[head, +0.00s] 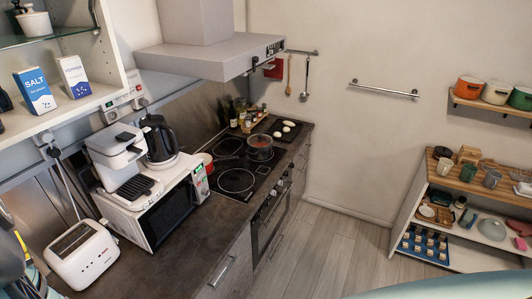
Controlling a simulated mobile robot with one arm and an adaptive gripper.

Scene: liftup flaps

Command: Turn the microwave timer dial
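The white microwave (119,222) stands on the dark counter at the left of the head view, its dark door facing right and toward me. Its control panel (201,181) is the narrow strip at the door's right end, with a small green patch near the top. The timer dial is too small to make out clearly on this panel, and its setting cannot be read. The door looks closed. My gripper is not in view, and nothing is seen touching the microwave.
A white coffee machine (113,148) and black kettle (158,138) stand on the microwave. A toaster (84,256) is in front of it. A hob (237,180) with a pot (259,148) lies beyond. An open shelf unit (401,215) stands right. The floor (335,245) between is clear.

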